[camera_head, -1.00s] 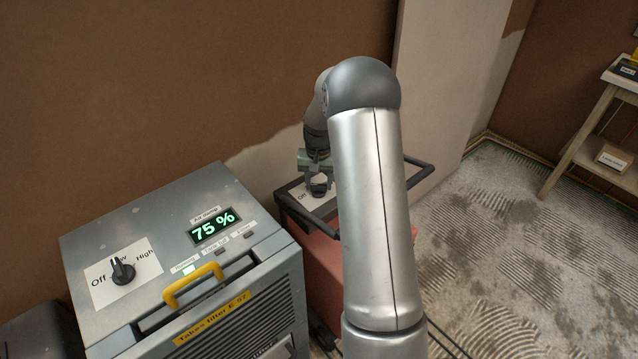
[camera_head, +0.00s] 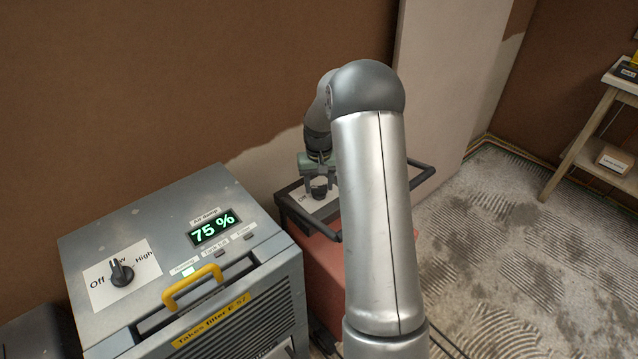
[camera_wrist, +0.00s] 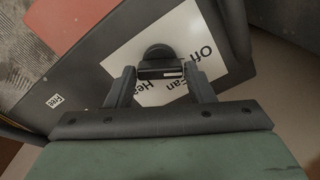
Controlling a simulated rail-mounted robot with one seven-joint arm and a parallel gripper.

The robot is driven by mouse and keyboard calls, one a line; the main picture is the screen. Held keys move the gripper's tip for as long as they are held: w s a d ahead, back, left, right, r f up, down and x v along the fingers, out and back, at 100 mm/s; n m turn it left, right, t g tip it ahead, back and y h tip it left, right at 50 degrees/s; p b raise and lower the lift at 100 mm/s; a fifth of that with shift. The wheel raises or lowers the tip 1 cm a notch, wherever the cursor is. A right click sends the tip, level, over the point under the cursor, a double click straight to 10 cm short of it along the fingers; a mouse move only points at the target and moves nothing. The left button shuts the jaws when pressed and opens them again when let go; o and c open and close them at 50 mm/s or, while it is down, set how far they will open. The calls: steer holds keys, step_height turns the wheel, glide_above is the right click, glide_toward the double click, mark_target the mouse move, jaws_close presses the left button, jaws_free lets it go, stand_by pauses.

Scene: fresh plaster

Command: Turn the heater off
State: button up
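The heater is a red box (camera_head: 326,270) with a dark top and black tube rails, right of the grey machine. A white dial label (camera_wrist: 188,28) on its top reads "Off", "Fan" and a partly hidden word starting "Hea". A black knob (camera_wrist: 157,52) sits on the label; it also shows in the head view (camera_head: 319,193). Which word it points to I cannot tell. My gripper (camera_wrist: 158,69) is open over the dial, with one finger on each side of the knob and visible gaps beside it. In the head view my gripper (camera_head: 318,184) is above the knob.
A grey air machine (camera_head: 150,225) with its own black knob (camera_head: 122,272), a "75 %" display (camera_head: 213,228) and a yellow handle (camera_head: 192,286) stands at left. The heater's black rail (camera_head: 425,172) rises around its top. A wooden shelf (camera_head: 580,150) stands far right.

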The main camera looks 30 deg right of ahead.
mark_target(318, 187)
steer(key=shift+o, duration=1.2)
step_height(318, 187, up, 18)
steer(key=shift+f, duration=0.25)
steer(key=s+a+r+n+p, duration=0.1)
steer(key=s+a+r, duration=0.2)
steer(key=s+a, duration=0.4)
steer(key=s+a+f+n+p, duration=0.1)
steer(key=s+a, duration=0.4)
steer(key=s, duration=0.7)
steer(key=s+a+f+n+p, duration=0.1)
steer(key=s+a, duration=0.4)
steer(key=s, duration=0.8)
steer(key=shift+a+f, duration=0.35)
steer(key=shift+f, duration=0.2)
